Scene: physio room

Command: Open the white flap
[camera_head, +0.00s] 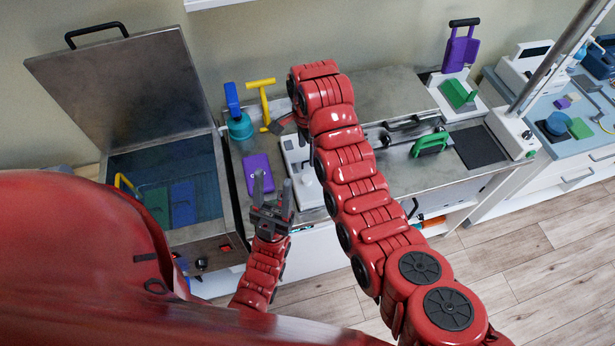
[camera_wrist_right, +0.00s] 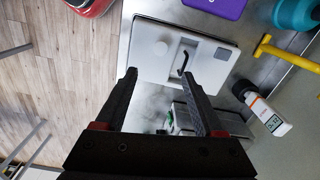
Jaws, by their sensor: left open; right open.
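A white flat unit (camera_wrist_right: 150,48) lies on the bench below my right gripper in the right wrist view. It has a round white knob (camera_wrist_right: 159,49) and a panel with a black handle (camera_wrist_right: 182,62); this panel looks like the white flap and lies flat. In the head view the white unit (camera_head: 296,157) is partly hidden by my right arm. My right gripper (camera_wrist_right: 160,74) is open and empty, its fingers over the unit, one tip close to the handle; contact cannot be told.
A purple case (camera_head: 258,174) lies left of the unit. A steel tank (camera_head: 165,185) with raised lid (camera_head: 120,85) is at left. A green-handled thing (camera_head: 430,145) is right of my right arm.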

